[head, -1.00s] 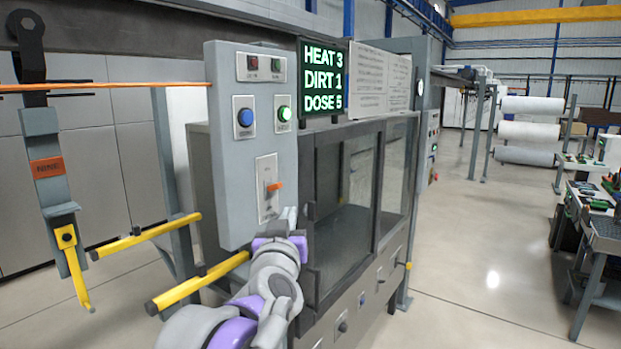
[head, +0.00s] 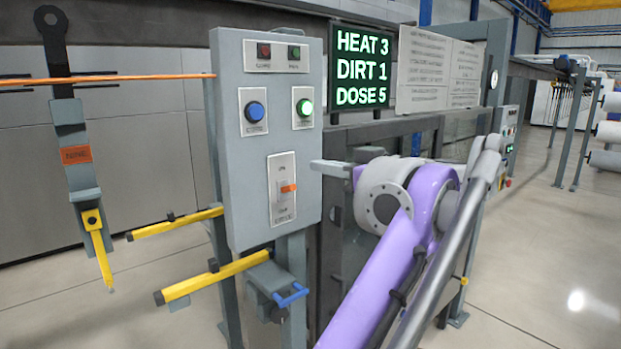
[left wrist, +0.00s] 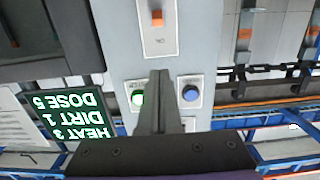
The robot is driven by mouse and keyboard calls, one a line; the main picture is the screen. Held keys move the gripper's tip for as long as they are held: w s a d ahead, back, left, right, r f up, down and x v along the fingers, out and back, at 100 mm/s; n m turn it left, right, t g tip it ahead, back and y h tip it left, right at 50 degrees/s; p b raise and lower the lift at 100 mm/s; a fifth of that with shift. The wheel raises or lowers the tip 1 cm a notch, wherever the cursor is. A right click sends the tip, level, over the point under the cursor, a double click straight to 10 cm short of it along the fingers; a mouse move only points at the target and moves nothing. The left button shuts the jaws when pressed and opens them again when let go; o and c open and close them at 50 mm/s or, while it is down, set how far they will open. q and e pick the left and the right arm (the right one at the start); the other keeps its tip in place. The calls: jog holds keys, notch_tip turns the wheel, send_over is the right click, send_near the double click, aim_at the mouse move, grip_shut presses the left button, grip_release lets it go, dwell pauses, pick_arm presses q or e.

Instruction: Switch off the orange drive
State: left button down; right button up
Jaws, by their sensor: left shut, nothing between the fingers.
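The switch with the orange lever (head: 288,188) sits on a pale plate low on the grey control panel (head: 238,120). Its lever sticks out near the plate's middle; the small labels are too blurred to read surely. My left gripper (head: 318,165) is at the panel's right edge, right of and slightly above the lever. It is shut and empty and does not appear to touch the lever. In the left wrist view, seen upside down, the shut fingers (left wrist: 158,75) point toward the orange lever (left wrist: 156,18), with a visible gap. My right gripper is not in view.
Above the switch are a blue button (head: 254,111) and a lit green button (head: 304,107). A display (head: 361,68) reads HEAT 3, DIRT 1, DOSE 5. A blue handle (head: 290,295) sits below.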

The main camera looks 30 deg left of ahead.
aim_at(279, 158)
pick_arm(q)
jog(key=shift+s+a, duration=0.2)
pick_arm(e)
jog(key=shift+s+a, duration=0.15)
pick_arm(q)
jog(key=x, duration=1)
jog(key=shift+r, duration=0.1)
jog(key=f, duration=0.1)
jog(key=d+f, duration=0.1)
jog(key=shift+f+b, duration=0.3)
jog(key=shift+f, duration=0.1)
jog(key=shift+s+d+f, duration=0.35)
jog(key=shift+s+f, duration=0.1)
jog(key=shift+w, duration=0.1)
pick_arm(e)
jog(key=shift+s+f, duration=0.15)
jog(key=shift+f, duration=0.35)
pick_arm(q)
jog(key=shift+w, duration=0.1)
jog(key=shift+f, duration=0.1)
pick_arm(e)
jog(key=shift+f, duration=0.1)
pick_arm(q)
jog(key=shift+d+f+y+b, duration=0.1)
jog(key=shift+y+b, duration=0.35)
jog(key=shift+y, duration=0.05)
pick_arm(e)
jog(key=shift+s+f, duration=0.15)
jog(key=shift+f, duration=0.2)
